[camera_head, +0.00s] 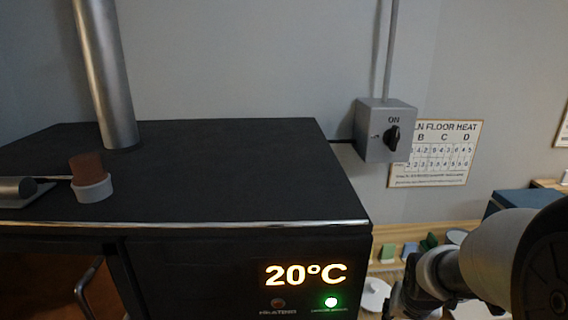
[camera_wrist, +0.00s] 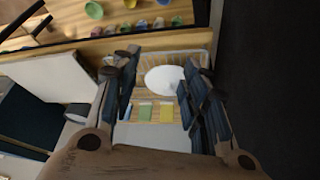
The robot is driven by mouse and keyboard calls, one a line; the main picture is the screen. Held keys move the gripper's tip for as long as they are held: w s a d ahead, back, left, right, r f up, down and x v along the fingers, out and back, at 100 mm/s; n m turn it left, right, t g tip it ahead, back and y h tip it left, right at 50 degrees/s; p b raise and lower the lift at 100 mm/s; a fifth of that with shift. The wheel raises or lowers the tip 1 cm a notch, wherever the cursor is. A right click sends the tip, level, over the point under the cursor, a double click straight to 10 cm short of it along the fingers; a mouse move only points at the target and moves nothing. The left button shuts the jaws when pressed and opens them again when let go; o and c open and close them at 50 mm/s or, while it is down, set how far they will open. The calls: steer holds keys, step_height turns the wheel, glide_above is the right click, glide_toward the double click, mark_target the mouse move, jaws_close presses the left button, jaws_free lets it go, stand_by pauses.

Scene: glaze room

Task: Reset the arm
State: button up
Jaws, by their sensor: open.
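My arm reaches in from the right edge of the head view, to the right of the black kiln (camera_head: 215,185). My gripper (camera_head: 412,292) hangs low there, partly cut off by the frame's bottom edge and apart from the kiln top. In the wrist view my gripper (camera_wrist: 160,72) has its two dark fingers spread wide. Nothing is held between them. Beyond the fingers lie a white round dish (camera_wrist: 164,80) and green and yellow tiles (camera_wrist: 166,112); they look apart from the fingers.
The kiln display (camera_head: 305,274) reads 20°C, with a green light lit below. A metal flue pipe (camera_head: 105,75) and a brown-topped plug (camera_head: 90,178) stand on the kiln. Small coloured bowls (camera_wrist: 94,10) sit on a wooden shelf.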

steer(key=s+a+r+n, duration=0.1)
steer(key=s+a+r, duration=0.3)
steer(key=s, duration=0.2)
steer(key=s+a+r+n+y, duration=0.1)
steer(key=s+a+r, duration=0.3)
steer(key=s, duration=0.3)
steer(key=s+a+r+n, duration=0.2)
steer(key=s+a+r, duration=0.2)
steer(key=s, duration=0.3)
steer(key=shift+s+r+y, duration=0.25)
steer(key=shift+r+y, duration=0.05)
steer(key=shift+r, duration=0.2)
